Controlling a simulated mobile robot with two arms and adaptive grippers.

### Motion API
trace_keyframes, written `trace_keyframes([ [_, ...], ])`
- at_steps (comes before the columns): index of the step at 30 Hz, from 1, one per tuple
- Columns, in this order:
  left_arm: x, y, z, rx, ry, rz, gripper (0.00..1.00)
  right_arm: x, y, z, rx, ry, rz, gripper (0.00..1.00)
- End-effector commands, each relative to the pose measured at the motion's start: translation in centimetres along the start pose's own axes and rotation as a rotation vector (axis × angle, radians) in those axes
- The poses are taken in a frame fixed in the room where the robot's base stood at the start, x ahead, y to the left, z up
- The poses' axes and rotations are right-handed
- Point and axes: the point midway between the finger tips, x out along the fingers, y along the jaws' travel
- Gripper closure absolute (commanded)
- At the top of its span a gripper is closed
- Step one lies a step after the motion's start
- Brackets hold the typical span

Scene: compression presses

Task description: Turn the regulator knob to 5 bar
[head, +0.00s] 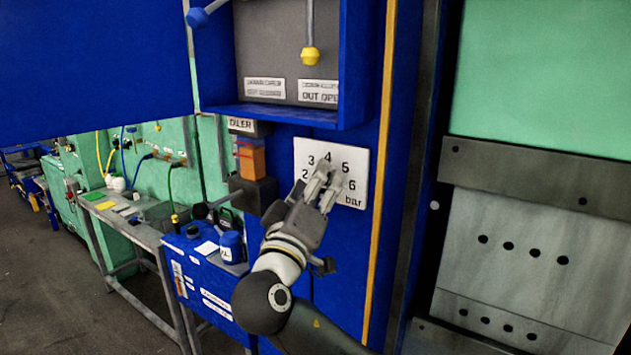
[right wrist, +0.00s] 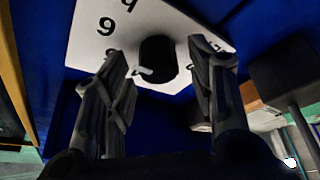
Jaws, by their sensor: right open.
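The regulator's white dial plate (head: 357,162) is on the blue press frame, with the numbers 3, 4, 5 and 6 and "bar" readable. My right gripper (head: 324,184) is in front of it and hides the knob in the head view. In the right wrist view the dark round knob (right wrist: 158,60) stands out from the dial plate (right wrist: 88,38), with a small pale pointer at its lower left. The open fingers of my right gripper (right wrist: 160,85) are on either side of the knob, with visible gaps. Which number the pointer marks cannot be told. My left gripper is not in view.
An orange block (head: 251,160) on a dark fitting (head: 254,193) is left of the dial. A blue cabinet (head: 205,270) with a blue container (head: 232,246) stands below. A yellow-ended lever (head: 310,56) hangs above. A grey perforated plate (head: 535,260) is at right.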

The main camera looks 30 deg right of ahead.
Motion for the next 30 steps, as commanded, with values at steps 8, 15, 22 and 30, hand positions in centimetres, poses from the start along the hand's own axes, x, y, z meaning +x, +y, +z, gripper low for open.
trace_keyframes([
  [8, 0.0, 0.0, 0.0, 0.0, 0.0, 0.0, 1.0, 0.0, -0.1, 0.0, -0.001, 0.0, 0.0, 0.58],
  [15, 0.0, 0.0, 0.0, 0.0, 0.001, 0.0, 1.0, 0.0, -0.1, 0.0, -0.001, 0.0, 0.0, 0.89],
  [22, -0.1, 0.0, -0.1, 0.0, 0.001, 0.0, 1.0, 0.0, 0.0, 0.0, -0.011, 0.0, -0.005, 0.95],
  [30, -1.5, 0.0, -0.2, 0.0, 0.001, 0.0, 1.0, 0.1, 0.1, -0.1, -0.111, -0.002, -0.049, 0.95],
])
